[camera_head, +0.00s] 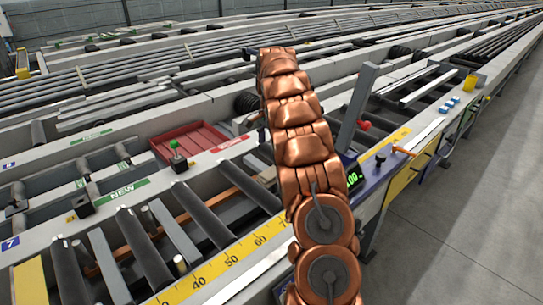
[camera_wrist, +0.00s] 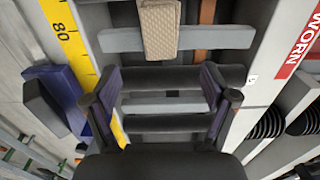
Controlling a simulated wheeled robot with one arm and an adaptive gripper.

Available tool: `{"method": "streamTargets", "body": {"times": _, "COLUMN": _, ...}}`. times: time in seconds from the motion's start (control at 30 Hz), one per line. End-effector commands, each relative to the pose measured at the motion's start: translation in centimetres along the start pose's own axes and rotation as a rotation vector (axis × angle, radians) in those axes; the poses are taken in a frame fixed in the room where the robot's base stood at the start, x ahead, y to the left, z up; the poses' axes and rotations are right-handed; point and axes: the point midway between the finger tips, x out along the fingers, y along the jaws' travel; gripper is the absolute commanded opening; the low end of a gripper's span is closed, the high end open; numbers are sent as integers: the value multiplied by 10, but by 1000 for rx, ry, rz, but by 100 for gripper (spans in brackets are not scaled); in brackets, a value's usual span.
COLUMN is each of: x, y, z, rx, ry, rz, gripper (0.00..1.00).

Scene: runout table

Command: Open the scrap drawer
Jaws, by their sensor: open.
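I see no part clearly marked as the scrap drawer. A yellow panel (camera_head: 405,180) is set in the front side of the table at right, with an orange handle-like part (camera_head: 403,151) near its top edge; whether it is the drawer front I cannot tell. In the wrist view my gripper (camera_wrist: 163,105) is open and empty, its two dark fingers apart above the table's black rollers (camera_wrist: 180,77). In the head view my copper arm covers the middle of the table and the gripper cannot be made out.
A red tray (camera_head: 188,141) and a green-knobbed lever (camera_head: 176,158) stand on the table at left. A beige textured block (camera_wrist: 160,28) lies ahead of the fingers. A yellow scale (camera_wrist: 70,40) runs along the edge. The grey floor (camera_head: 470,220) at right is clear.

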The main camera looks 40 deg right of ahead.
Motion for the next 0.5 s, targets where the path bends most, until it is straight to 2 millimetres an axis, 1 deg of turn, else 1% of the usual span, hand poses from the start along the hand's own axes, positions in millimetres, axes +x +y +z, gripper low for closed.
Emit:
{"method": "streamTargets", "body": {"times": 0.17, "x": -11, "y": -1, "z": 0, "rx": 0, "ry": 2, "rz": -3, "gripper": 84}}
{"method": "streamTargets", "body": {"times": 0.4, "x": -14, "y": 0, "z": 0, "rx": -1, "ry": 0, "rz": 0, "gripper": 84}}
{"method": "streamTargets", "body": {"times": 0.5, "x": -17, "y": 1, "z": 6, "rx": -17, "ry": 3, "rz": 2, "gripper": 84}}
